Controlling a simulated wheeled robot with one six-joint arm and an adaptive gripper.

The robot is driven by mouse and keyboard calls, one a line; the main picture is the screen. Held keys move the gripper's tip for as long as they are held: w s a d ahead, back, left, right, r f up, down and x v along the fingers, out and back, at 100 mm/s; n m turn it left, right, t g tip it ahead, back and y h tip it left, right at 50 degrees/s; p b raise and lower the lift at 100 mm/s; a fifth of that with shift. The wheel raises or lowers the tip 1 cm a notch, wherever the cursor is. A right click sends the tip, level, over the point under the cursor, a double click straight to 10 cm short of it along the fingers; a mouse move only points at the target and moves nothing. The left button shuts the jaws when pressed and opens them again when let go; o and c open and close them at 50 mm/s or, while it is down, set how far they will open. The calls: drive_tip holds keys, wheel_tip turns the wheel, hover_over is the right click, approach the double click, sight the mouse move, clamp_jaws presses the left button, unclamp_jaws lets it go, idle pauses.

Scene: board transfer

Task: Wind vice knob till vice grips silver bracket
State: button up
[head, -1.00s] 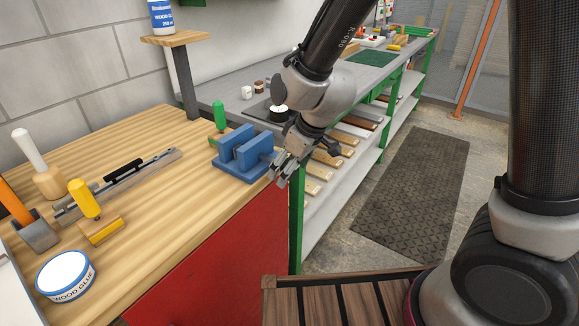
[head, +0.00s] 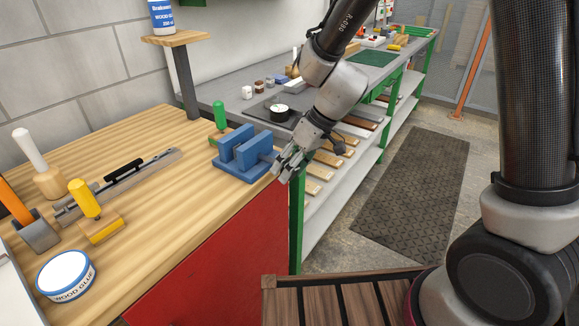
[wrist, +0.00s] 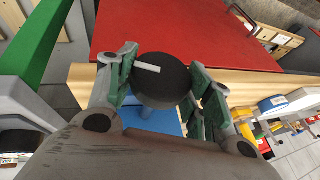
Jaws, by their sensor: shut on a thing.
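The blue vice (head: 243,155) stands at the right end of the wooden bench, its two upright jaws apart with a gap between them. My gripper (head: 283,172) is at the vice's right side. In the wrist view the round black knob (wrist: 163,80), with a white mark across its top, sits between my green-padded fingers, and my gripper (wrist: 164,66) is shut on it. Blue vice body (wrist: 168,123) shows below the knob. The knob is hidden in the head view. I cannot make out a silver bracket between the jaws.
A green-handled tool (head: 219,116) stands just behind the vice. A long grey metal piece (head: 125,180), a yellow-handled tool (head: 86,200) and a wood glue tin (head: 66,275) are further left on the bench. A red panel (head: 205,265) fronts the bench.

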drive_tip(key=shift+g+y, duration=0.3)
drive_tip(key=shift+g, duration=0.1)
drive_tip(key=o, duration=1.1)
drive_tip(key=shift+c, duration=0.2)
drive_tip(key=v, duration=1.2)
